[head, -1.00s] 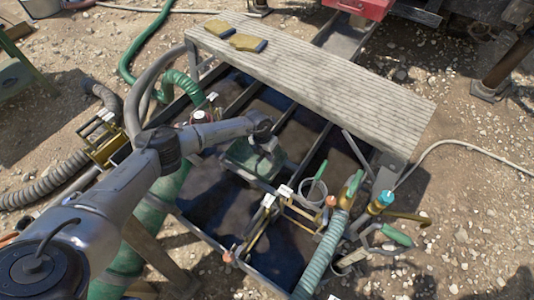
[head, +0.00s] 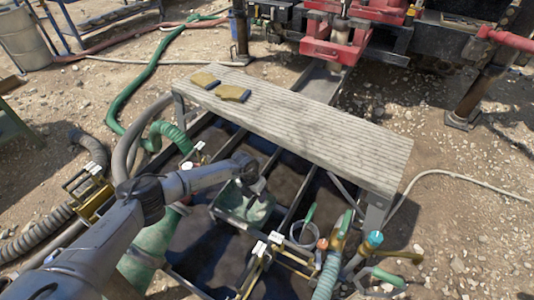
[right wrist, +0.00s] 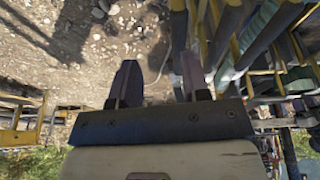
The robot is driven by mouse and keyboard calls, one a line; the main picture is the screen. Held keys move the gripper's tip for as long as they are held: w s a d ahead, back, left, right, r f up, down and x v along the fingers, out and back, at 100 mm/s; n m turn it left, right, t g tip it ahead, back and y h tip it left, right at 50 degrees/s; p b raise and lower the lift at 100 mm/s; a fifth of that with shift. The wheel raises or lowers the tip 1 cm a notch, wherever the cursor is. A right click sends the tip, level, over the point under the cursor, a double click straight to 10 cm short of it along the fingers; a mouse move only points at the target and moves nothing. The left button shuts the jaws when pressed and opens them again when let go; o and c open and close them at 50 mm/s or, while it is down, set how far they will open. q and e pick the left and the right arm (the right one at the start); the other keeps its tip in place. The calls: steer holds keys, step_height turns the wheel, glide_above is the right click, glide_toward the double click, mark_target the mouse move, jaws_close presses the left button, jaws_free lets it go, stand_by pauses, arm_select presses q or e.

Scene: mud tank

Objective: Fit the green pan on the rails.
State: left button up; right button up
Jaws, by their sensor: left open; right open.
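The green pan (head: 243,206) is a shallow, open tray in the middle of the mud tank in the head view. It sits at the dark rails (head: 296,200) that cross the tank; I cannot tell whether it is fully seated. My left gripper (head: 262,190) is open at the pan's far right edge; the wrist hides part of that edge, and I cannot tell whether they touch. My right gripper (right wrist: 158,78) is open and empty in the right wrist view, with gravel beyond its fingers. It does not show in the head view.
A ribbed plank walkway (head: 310,125) with two tan pads (head: 232,93) lies along the tank's far side. A green hose (head: 150,85) runs at the left. Dark mud lies below the rails.

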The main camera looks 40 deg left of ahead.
arm_select(q)
steer(key=d+p+v, duration=0.2)
steer(key=p+v, duration=0.4)
steer(key=v, duration=0.4)
steer(key=d+r+p+v, duration=0.1)
steer(key=d+p+v, duration=0.1)
steer(key=p+v, duration=0.55)
steer(key=d+r+m+g, duration=0.1)
steer(key=d+r+m, duration=0.4)
steer(key=r+m, duration=0.3)
step_height(320, 180, up, 2)
steer(key=shift+w+d+r+m+g, duration=0.1)
steer(key=shift+w+d+m+g, duration=0.1)
steer(key=shift+d+m+g, duration=0.15)
